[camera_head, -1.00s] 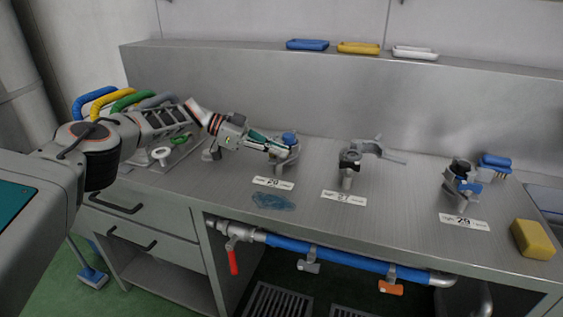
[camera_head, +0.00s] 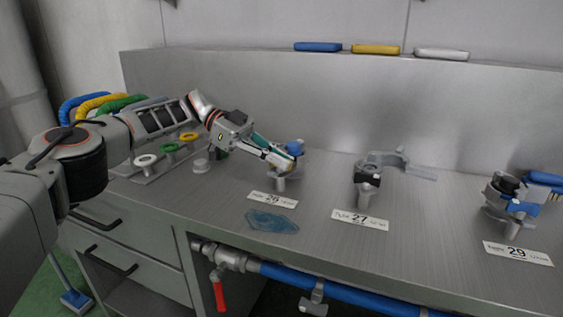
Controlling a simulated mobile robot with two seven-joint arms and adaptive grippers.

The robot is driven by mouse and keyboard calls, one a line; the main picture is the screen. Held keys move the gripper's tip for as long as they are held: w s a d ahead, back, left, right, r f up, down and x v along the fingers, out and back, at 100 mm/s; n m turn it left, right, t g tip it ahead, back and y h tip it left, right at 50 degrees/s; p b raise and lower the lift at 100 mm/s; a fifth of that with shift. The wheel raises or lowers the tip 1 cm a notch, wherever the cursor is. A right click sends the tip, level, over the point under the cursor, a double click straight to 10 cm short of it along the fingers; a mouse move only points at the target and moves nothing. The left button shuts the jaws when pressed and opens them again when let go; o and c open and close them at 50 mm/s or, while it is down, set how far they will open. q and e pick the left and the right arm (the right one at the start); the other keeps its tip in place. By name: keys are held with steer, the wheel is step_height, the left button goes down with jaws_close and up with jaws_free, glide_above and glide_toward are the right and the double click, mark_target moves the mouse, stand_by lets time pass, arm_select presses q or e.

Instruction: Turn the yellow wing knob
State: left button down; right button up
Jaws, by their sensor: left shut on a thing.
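A small yellow knob (camera_head: 188,136) stands at the back of a row with a green knob (camera_head: 170,148) and a white knob (camera_head: 145,160), on a plate at the left of the bench. It is too small to make out wings. My left gripper (camera_head: 288,158) is away to the right of the knobs, shut at a grey fitting (camera_head: 281,182) with a blue top (camera_head: 295,147), behind label 26. The fingertips partly hide where they hold it. My right gripper is not in view.
Clamp-like grey fittings stand behind label 27 (camera_head: 360,219) and label 29 (camera_head: 517,253). A blue translucent patch (camera_head: 271,222) lies on the bench (camera_head: 320,240). Blue, yellow and white blocks lie on the back ledge. A red-handled valve (camera_head: 220,292) and blue pipe run below the front edge.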

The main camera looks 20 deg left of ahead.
arm_select(q)
steer(key=shift+f, duration=0.1)
steer(key=c, duration=2.2)
jaws_free()
step_height(320, 180, up, 10)
steer(key=shift+r, duration=0.1)
